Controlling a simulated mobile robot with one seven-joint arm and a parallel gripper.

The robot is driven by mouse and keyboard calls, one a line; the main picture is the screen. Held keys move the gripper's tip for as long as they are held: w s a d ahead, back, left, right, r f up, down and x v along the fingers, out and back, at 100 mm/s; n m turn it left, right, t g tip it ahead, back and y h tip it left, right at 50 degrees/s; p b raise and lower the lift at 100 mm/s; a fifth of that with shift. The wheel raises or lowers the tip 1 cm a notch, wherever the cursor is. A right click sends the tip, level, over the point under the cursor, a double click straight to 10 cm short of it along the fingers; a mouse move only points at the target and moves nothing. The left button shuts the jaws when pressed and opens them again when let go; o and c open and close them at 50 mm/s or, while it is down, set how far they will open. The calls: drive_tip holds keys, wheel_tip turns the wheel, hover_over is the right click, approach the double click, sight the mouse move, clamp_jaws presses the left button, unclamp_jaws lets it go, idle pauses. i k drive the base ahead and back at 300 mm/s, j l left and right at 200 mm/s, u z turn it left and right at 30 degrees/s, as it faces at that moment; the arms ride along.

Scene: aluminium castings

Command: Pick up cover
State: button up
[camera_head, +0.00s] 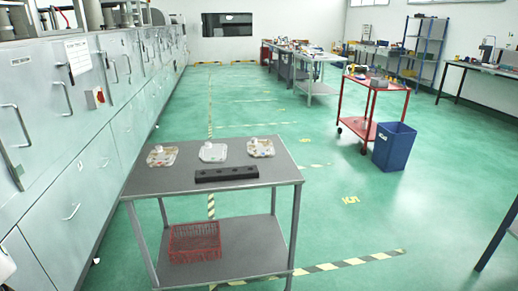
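Three pale, flat cast pieces, which look like covers, lie in a row on the grey table (146,184) in front of me. The left cover (161,157) and the right cover (261,149) look brownish in patches. The middle cover (213,153) looks whiter. Each has a small raised knob on top. A dark block (226,174) with several holes lies in front of them near the table's right side. My gripper does not show in this view.
A red basket (195,243) stands on the table's lower shelf. Grey cabinets (60,130) line the left. A blue bin (393,146) and a red cart (380,84) stand at the right. Green floor around the table is open.

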sight(262, 148)
drive_tip(key=i+l+z, duration=0.7)
drive_tip(key=i, duration=0.2)
drive_tip(key=i+l+z, duration=0.1)
drive_tip(key=i+z, duration=0.25)
drive_tip(key=i, duration=0.15)
drive_tip(key=i+l+u, duration=0.1)
drive_tip(key=i, duration=0.45)
drive_tip(key=i+l+u, duration=0.15)
drive_tip(key=i, duration=0.45)
drive_tip(key=i+u, duration=0.25)
drive_tip(key=u, duration=0.2)
drive_tip(key=i+l+u, duration=0.15)
drive_tip(key=u, duration=0.3)
drive_tip(key=i+l+u, duration=0.2)
drive_tip(key=u, duration=0.2)
drive_tip(key=i+l+u, duration=0.15)
drive_tip(key=u, duration=0.3)
drive_tip(key=i+l+u, duration=0.1)
drive_tip(key=l+u, duration=0.35)
drive_tip(key=i+l+u, duration=0.2)
drive_tip(key=l+u, duration=0.25)
drive_tip(key=i, duration=0.35)
